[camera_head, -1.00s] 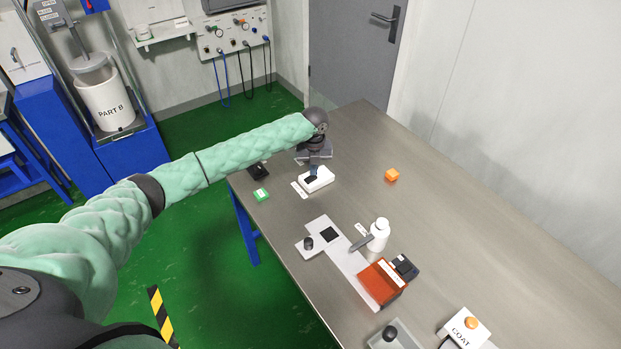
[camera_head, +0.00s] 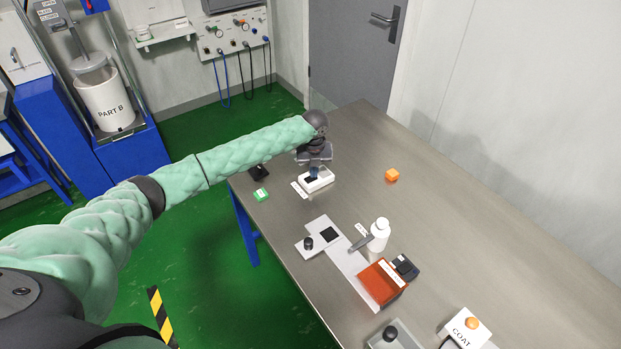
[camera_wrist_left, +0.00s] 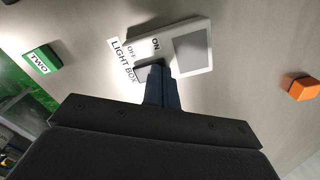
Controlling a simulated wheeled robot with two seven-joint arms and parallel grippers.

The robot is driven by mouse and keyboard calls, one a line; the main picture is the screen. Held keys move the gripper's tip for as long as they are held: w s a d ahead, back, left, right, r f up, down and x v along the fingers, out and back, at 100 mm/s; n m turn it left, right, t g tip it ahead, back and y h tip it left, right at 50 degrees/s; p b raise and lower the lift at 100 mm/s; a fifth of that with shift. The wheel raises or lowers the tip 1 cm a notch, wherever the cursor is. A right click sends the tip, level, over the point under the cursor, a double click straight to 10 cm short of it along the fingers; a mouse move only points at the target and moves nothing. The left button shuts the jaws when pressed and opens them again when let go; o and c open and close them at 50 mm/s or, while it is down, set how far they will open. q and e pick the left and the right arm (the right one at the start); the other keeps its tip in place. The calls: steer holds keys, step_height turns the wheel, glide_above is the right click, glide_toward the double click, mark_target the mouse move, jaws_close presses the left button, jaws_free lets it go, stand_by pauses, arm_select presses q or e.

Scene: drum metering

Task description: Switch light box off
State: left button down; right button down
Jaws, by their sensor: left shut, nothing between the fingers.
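The light box (camera_head: 325,183) is a small white box on the metal table. In the left wrist view (camera_wrist_left: 208,66) it has a flat grey panel, a dark rocker switch (camera_wrist_left: 146,73), the words OFF and ON, and a LIGHT BOX label (camera_wrist_left: 123,62) beside it. My left gripper (camera_head: 314,176) is shut and empty, pointing down at the box. In the left wrist view its fingertips (camera_wrist_left: 160,70) are at the switch and hide part of it. I cannot tell whether they touch it or which way it is tipped. My right gripper is not in view.
A green block marked TWO (camera_wrist_left: 42,57) and an orange cube (camera_head: 392,175) lie either side of the box. A white bottle (camera_head: 378,235), an orange-red block (camera_head: 382,283) and a COAT button box (camera_head: 466,329) stand nearer. The table's right side is mostly clear.

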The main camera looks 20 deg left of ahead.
arm_select(q)
steer(key=shift+r+p, duration=2.55)
steer(key=shift+r, duration=0.85)
